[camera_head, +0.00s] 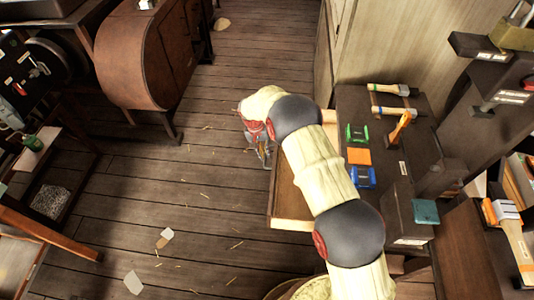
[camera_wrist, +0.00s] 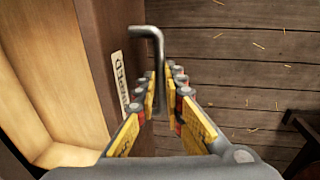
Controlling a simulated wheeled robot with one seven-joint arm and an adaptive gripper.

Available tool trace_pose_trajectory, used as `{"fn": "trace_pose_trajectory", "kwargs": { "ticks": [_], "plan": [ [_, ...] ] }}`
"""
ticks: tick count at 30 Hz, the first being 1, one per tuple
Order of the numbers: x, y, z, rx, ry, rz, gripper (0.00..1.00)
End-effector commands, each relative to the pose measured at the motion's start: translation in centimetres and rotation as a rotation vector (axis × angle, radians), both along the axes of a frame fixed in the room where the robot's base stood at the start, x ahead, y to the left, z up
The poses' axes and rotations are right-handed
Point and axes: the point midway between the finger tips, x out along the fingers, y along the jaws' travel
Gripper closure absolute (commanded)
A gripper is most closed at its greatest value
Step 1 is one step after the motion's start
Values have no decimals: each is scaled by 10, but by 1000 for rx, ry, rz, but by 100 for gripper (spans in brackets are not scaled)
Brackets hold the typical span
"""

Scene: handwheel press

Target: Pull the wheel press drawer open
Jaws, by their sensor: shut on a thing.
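The wheel press drawer (camera_head: 288,212) is pulled out from the dark press table, and its light wooden inside shows at the left in the wrist view (camera_wrist: 28,70). Its brown front panel (camera_wrist: 112,30) carries a white label (camera_wrist: 121,80). A grey metal drawer handle (camera_wrist: 150,33) stands out from this panel. My gripper (camera_wrist: 163,88) is shut on the handle, with a yellow-padded finger on each side of it. In the head view my gripper (camera_head: 264,155) is at the drawer's left, outer side. My arm hides much of the drawer there.
The press table (camera_head: 385,148) bears hammers (camera_head: 394,112), a green item (camera_head: 357,134), an orange block (camera_head: 359,156) and a blue item (camera_head: 362,177). A curved brown cabinet (camera_head: 145,60) stands at upper left. The plank floor (camera_head: 190,190) left of the drawer is mostly clear, with scraps.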

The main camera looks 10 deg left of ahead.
Motion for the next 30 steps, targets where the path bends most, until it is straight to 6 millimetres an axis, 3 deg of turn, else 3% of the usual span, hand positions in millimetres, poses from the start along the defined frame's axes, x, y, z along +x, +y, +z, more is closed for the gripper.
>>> {"fn": "trace_pose_trajectory", "kwargs": {
  "ticks": [4,5,14,24,30],
  "plan": [
    [1,0,1,1,-2,0,100],
    [1,0,0,1,-2,0,88],
    [1,0,0,1,-1,0,71],
    [1,0,3,1,-1,0,71],
    [1,6,29,2,-4,1,71]
  ]
}}
